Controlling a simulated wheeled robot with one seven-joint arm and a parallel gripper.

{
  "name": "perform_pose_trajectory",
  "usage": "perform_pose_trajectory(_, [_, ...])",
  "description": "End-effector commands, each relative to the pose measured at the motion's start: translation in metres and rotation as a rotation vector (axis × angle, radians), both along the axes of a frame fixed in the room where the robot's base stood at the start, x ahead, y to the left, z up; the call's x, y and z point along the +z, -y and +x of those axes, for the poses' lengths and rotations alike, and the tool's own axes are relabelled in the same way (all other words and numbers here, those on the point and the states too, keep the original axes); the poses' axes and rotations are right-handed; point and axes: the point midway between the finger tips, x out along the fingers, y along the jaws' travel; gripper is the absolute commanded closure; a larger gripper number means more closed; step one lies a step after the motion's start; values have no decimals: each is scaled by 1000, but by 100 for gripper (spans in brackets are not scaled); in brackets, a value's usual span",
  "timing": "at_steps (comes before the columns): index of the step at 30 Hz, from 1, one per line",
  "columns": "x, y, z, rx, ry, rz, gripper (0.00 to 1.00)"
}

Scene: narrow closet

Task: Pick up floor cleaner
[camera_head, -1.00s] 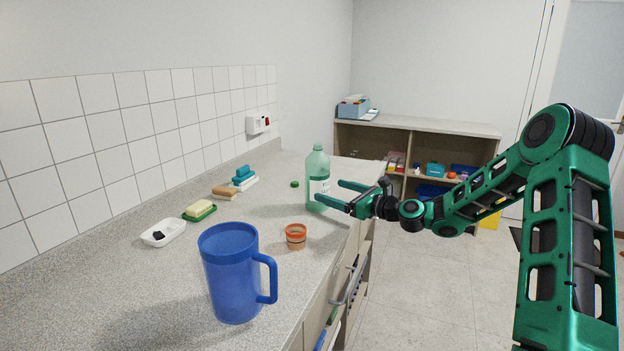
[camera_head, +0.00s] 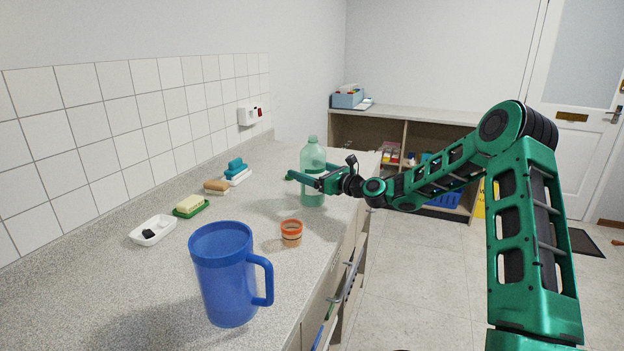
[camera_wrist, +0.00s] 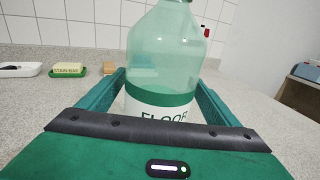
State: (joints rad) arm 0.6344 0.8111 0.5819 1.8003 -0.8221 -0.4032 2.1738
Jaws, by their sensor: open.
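The floor cleaner is a clear green bottle (camera_head: 313,160) standing upright on the speckled counter, towards its far end. In the wrist view the bottle (camera_wrist: 165,60) fills the middle, with a green band and a white label that reads "FLOOR". My gripper (camera_head: 299,182) is open, with its fingers reaching to the bottle. In the wrist view the fingers of my gripper (camera_wrist: 160,88) stand one on each side of the bottle's lower part. I cannot tell whether either finger touches it. The bottle's base is hidden behind the gripper body in the wrist view.
A blue jug (camera_head: 225,275) and a small orange-rimmed cup (camera_head: 291,233) stand nearer on the counter (camera_head: 170,290). A shelf unit (camera_head: 410,123) stands behind.

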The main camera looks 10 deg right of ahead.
Motion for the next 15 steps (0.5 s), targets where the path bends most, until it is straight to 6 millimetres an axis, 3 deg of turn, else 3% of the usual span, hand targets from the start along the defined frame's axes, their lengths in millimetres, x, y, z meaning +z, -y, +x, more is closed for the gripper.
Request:
perform_pose_trajectory(5, [0, -10, 16, 0, 1, -1, 15])
perform_pose_trajectory(13, [0, -12, 18, -1, 0, 0, 15])
perform_pose_trajectory(15, [0, -12, 18, 0, 0, 0, 30])
